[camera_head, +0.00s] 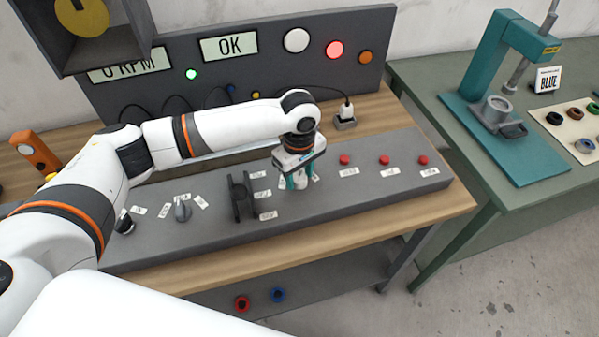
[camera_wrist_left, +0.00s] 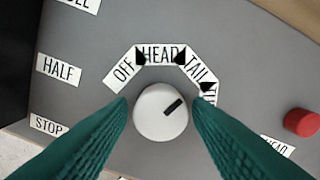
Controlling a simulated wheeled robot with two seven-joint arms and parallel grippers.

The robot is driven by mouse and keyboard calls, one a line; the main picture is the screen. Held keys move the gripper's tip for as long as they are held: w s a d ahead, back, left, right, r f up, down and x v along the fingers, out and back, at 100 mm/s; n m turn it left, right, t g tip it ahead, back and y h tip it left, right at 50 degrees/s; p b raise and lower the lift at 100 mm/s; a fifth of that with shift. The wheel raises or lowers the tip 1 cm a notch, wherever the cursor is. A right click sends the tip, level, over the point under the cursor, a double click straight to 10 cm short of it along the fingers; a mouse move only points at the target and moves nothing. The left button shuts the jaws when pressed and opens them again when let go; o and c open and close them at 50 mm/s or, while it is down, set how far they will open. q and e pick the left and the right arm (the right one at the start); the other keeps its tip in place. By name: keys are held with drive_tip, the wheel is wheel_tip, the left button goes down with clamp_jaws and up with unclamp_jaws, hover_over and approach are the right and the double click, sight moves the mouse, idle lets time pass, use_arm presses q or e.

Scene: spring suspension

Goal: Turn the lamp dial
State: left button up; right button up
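The lamp dial (camera_wrist_left: 158,122) is a round white knob with a dark pointer line. The line points to the upper right, between the TAIL label (camera_wrist_left: 194,66) and a partly hidden fourth label. The OFF label (camera_wrist_left: 123,70) and HEAD label (camera_wrist_left: 160,53) form an arc above the knob. My left gripper (camera_head: 297,184) is over the grey console, its teal fingers pointing down and largely hiding the dial in the head view. In the left wrist view the fingers stand apart on both sides of the knob, with narrow gaps showing. My right gripper is not in view.
The grey console (camera_head: 340,205) also bears a dark lever unit (camera_head: 240,196), a grey knob (camera_head: 182,210) and red buttons (camera_head: 384,160) to the right. Behind it stands a panel (camera_head: 270,62) with lights and an OK display. A green table (camera_head: 450,215) with a teal press is at the right.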

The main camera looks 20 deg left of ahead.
use_arm(q)
drive_tip(key=c, duration=0.7)
drive_tip(key=shift+r+m+p, duration=0.25)
drive_tip(key=shift+m+p, duration=0.15)
drive_tip(key=shift+p, duration=0.4)
drive_tip(key=m+p, duration=0.3)
drive_tip(key=p, duration=0.2)
drive_tip(key=shift+m, duration=0.3)
drive_tip(key=m+p, duration=0.2)
drive_tip(key=m, duration=0.1)
drive_tip(key=shift+f+p, duration=0.1)
drive_tip(key=shift+p, duration=0.2)
drive_tip(key=shift+m+p, duration=0.3)
drive_tip(key=shift+m, duration=0.4)
drive_tip(key=shift+f, duration=0.1)
drive_tip(key=o, duration=1)
